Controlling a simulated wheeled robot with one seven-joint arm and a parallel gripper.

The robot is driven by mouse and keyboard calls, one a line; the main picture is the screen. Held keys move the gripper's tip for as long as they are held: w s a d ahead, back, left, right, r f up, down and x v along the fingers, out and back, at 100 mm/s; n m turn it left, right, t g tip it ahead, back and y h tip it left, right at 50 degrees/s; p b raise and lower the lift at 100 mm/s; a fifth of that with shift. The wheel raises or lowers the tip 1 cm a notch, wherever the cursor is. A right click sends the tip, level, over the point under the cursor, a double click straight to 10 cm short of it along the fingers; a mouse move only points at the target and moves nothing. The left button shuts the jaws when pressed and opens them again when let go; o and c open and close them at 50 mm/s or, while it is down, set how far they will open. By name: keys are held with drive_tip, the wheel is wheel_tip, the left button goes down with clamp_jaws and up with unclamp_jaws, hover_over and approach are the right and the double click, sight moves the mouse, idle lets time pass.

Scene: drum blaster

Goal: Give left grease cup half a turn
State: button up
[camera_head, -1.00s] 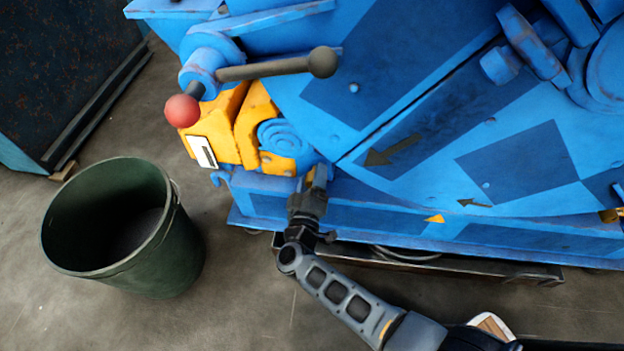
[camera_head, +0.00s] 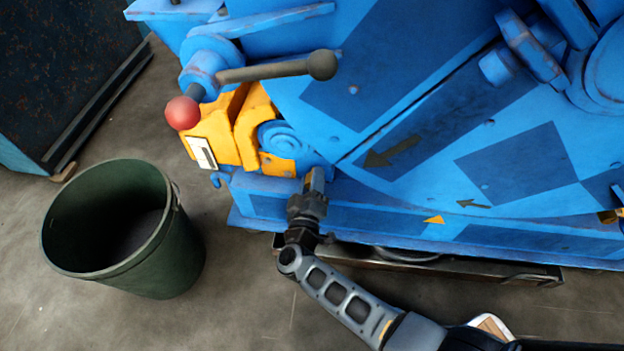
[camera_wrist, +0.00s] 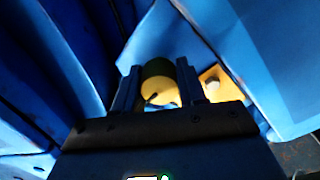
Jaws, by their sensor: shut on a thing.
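My gripper (camera_head: 314,180) reaches up to the underside of the blue machine, just below the yellow bearing block (camera_head: 240,135). In the wrist view my gripper's two fingers (camera_wrist: 158,90) stand on either side of a round brass-coloured cup with a dark rim, the grease cup (camera_wrist: 160,82), and are shut on it. The cup's face is lit yellow, with a small dark mark on it. In the head view the cup is hidden by my gripper and the machine's edge.
A lever with a grey knob (camera_head: 321,64) and a red ball knob (camera_head: 182,113) stick out above the yellow block. A green bin (camera_head: 170,250) stands on the floor at left. Blue panels lie close around my gripper. A dark tray edge (camera_head: 480,268) runs under the machine.

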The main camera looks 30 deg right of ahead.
drive_tip(key=shift+m, duration=0.4)
